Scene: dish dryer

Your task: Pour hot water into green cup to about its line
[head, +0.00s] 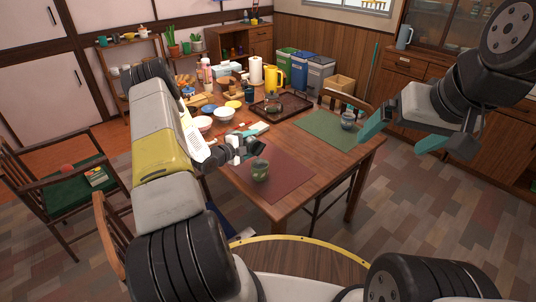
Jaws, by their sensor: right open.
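A small green cup (260,172) stands upright on a dark red placemat (285,183) at the near side of the table. Its line and inside cannot be made out. My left gripper (250,147) is just above and left of the cup, apart from it; its jaws are too small to read. My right gripper (402,133) is open and empty, in the air at the right. A yellow jug with a handle (271,79) stands at the table's far side. A grey-blue jug (404,37) stands on the back cabinet. Which one holds hot water cannot be told.
A green placemat (322,132) bears a small grey vessel (348,120). A dark tray (292,106) with a dark pot (272,105) lies behind. Bowls (224,114) and small items crowd the table's left.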

